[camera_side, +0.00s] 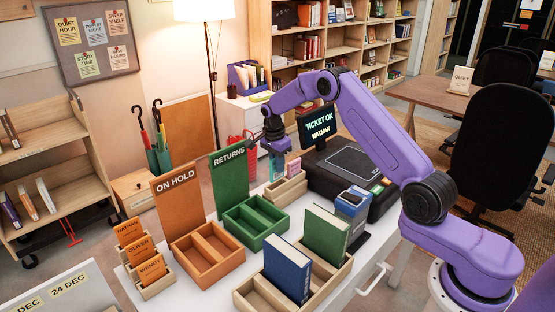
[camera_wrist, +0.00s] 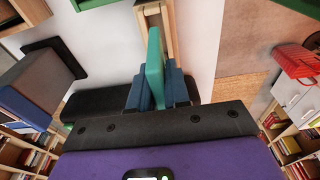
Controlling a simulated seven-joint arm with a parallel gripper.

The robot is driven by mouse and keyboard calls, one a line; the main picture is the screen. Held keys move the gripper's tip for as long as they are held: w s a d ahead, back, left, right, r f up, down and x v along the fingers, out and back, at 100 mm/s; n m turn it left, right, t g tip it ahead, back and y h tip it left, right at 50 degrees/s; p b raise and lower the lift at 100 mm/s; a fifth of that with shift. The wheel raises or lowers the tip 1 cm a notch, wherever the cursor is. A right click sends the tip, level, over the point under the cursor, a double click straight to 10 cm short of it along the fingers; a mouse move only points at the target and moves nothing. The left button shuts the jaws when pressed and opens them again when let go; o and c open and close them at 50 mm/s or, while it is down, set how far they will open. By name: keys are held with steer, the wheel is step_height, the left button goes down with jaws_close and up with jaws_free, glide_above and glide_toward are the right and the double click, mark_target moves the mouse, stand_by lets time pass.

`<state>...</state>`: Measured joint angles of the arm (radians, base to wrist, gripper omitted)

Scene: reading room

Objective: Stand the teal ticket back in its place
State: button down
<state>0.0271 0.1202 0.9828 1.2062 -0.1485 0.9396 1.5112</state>
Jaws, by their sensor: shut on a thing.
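My gripper (camera_side: 276,152) points down near the middle of the side view, above a small light-wood stepped ticket rack (camera_side: 286,190). It is shut on the teal ticket (camera_side: 277,168), which hangs below the fingers at the rack's back left part. In the wrist view the teal ticket (camera_wrist: 155,65) stands edge-on between the blue fingers (camera_wrist: 158,90), with the wooden rack (camera_wrist: 169,25) just beyond it. I cannot tell whether the ticket's lower edge is inside a slot or above it.
A dark counter machine with a screen (camera_side: 320,125) reading "TICKET OK NATHAN" stands right of the rack. The green RETURNS tray (camera_side: 255,222) and orange ON HOLD tray (camera_side: 208,252) are in front. Orange name tickets (camera_side: 140,250) stand at left.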

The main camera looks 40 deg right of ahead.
mark_target(277, 179)
steer(key=shift+f, duration=2.05)
steer(key=c, duration=1)
jaws_free()
steer(key=r, duration=0.5)
steer(key=a+r, duration=0.1)
steer(key=r, duration=0.5)
steer(key=a+r, duration=0.1)
steer(key=r, duration=0.5)
steer(key=shift+a+r, duration=0.1)
steer(key=shift+r, duration=0.05)
